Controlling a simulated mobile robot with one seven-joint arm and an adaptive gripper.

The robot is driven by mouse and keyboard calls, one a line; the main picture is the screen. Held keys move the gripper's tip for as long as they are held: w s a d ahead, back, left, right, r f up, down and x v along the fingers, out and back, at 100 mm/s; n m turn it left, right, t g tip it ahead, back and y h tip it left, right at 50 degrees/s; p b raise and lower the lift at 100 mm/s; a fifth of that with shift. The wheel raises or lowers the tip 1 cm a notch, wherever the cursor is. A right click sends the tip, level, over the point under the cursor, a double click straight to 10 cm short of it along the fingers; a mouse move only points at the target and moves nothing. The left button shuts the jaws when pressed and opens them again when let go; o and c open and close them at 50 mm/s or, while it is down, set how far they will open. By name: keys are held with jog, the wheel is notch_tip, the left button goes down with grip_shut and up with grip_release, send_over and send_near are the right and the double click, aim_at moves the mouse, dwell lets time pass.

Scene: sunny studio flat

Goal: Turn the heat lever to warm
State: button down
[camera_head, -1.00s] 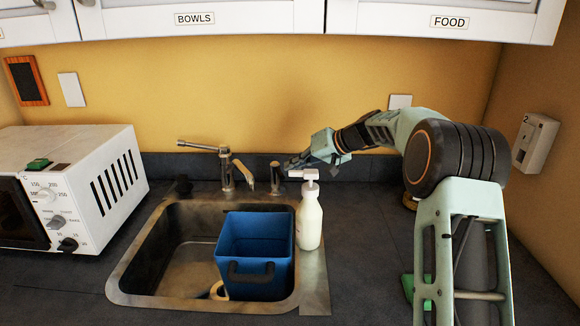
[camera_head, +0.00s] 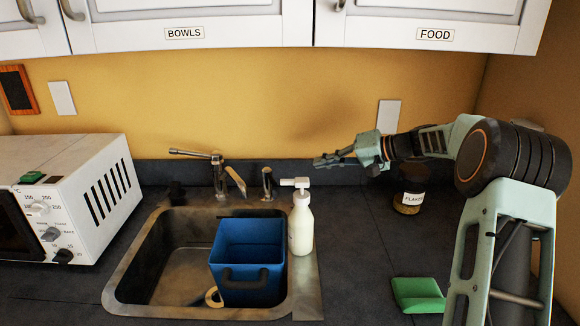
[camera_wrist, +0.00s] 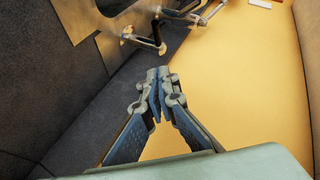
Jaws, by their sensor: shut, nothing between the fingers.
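The white countertop oven (camera_head: 93,185) stands at the left of the head view. Its front has a temperature dial (camera_head: 38,204), a middle lever knob (camera_head: 50,234) and a lower dark knob (camera_head: 64,256). The small print around the middle knob is too blurred to read surely, so its setting is unclear. My gripper (camera_head: 318,161) is far to the right of the oven, above the counter behind the soap bottle, pointing left. In the wrist view my gripper (camera_wrist: 158,84) has its fingertips together, with nothing between them.
A metal sink (camera_head: 160,262) holding a blue bin (camera_head: 247,262) lies between oven and arm. The tap (camera_head: 219,172) and white soap bottle (camera_head: 301,222) stand up around it. A flakes jar (camera_head: 408,203) and green sponge (camera_head: 418,295) are right. Cabinets (camera_head: 190,14) hang overhead.

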jog(key=p, duration=0.2)
send_near(270, 178)
jog(key=shift+w+d+x, duration=0.3)
jog(key=shift+w+x, duration=0.1)
jog(key=shift+x, duration=2.25)
jog(key=shift+f, duration=0.15)
jog(key=shift+f+b, duration=0.1)
jog(key=shift+b, duration=0.25)
jog(key=a+b, duration=0.1)
jog(key=b, duration=0.2)
jog(key=s+a+b, duration=0.1)
jog(key=b, duration=0.3)
jog(key=shift+s+a+m, duration=0.2)
jog(key=shift+s+m, duration=0.05)
jog(key=shift+m, duration=0.05)
jog(key=shift+w+d, duration=0.1)
